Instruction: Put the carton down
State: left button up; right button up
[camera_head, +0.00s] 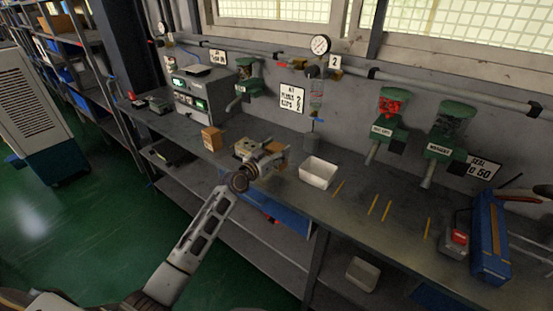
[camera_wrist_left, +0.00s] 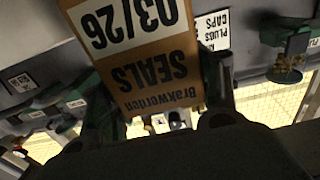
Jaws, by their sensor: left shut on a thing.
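My left gripper (camera_head: 268,158) is over the front part of the grey workbench (camera_head: 335,202). It is shut on a brown carton (camera_head: 275,147). In the left wrist view the carton (camera_wrist_left: 150,75) fills the space between the two dark fingers (camera_wrist_left: 165,95). Its white label and the words SEALS and 03/26 appear upside down there. I cannot tell whether the carton touches the bench, as the gripper hides its lower part. My right gripper is not in view.
Another brown box (camera_head: 212,138) stands to the left, and a pale metal block (camera_head: 246,147) sits close by the gripper. A white bin (camera_head: 318,172) is just to the right. Bare bench with yellow marks (camera_head: 380,208) lies beyond it. Gauges and green dispensers (camera_head: 388,128) line the wall.

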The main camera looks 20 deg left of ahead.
pick_arm(q)
jog(key=shift+r, duration=0.1)
jog(key=shift+f+b, duration=0.45)
jog(key=shift+f, duration=1.4)
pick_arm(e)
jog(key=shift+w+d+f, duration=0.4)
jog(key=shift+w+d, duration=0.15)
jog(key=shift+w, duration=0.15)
pick_arm(q)
jog(key=shift+f, duration=0.15)
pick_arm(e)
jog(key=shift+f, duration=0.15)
